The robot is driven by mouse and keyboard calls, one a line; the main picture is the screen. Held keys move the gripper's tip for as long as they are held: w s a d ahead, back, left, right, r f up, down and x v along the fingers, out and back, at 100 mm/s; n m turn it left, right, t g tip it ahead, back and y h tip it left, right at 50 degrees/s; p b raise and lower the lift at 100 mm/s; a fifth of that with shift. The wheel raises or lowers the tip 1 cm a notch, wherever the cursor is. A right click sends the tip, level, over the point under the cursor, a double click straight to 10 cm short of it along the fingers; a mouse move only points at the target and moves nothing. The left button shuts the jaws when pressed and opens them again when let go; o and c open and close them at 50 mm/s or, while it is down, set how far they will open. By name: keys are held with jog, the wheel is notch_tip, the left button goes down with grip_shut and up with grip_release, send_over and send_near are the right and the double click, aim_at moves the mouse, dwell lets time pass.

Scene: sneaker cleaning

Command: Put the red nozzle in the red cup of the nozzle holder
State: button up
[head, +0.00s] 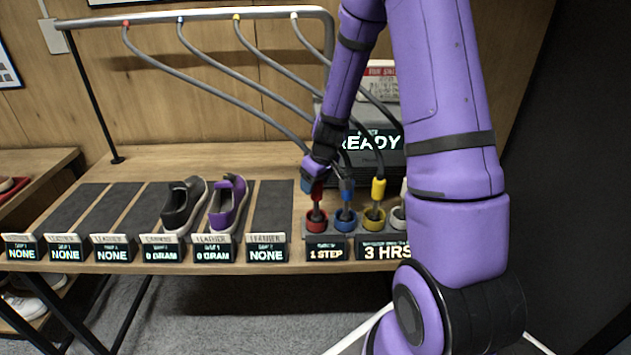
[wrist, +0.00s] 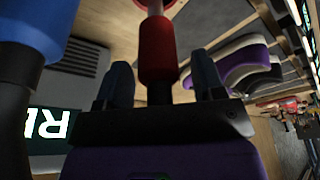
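The red nozzle (head: 317,191) stands upright at the red cup (head: 316,222) of the nozzle holder (head: 343,238), with its lower end in the cup's mouth. In the wrist view the red nozzle (wrist: 157,52) is between the two dark fingers of my gripper (wrist: 162,85). A narrow gap shows between the nozzle and the right finger, so the fingers look open around it. In the head view my gripper (head: 318,168) is just above the red cup, and its fingers are hard to make out.
Blue (head: 346,219) and yellow (head: 376,215) nozzles stand in their cups just right of the red one. Hoses run from an overhead rail (head: 190,16). A black shoe (head: 182,207) and a purple shoe (head: 228,203) stand to the left. A READY display (head: 370,143) is behind.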

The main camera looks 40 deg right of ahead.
jog(key=shift+r, duration=0.1)
jog(key=a+v, duration=0.1)
jog(key=v, duration=1.1)
jog(key=s+a+r+t, duration=0.1)
jog(key=s+a+r, duration=0.75)
jog(key=r, duration=0.45)
jog(key=s+a+r+m, duration=0.1)
jog(key=s+a+r, duration=0.1)
jog(key=s, duration=0.5)
jog(key=s+a+r+m+t, duration=0.1)
jog(key=s+a+r, duration=0.1)
jog(key=s, duration=0.6)
jog(key=shift+r+h, duration=0.3)
jog(key=shift+r, duration=0.45)
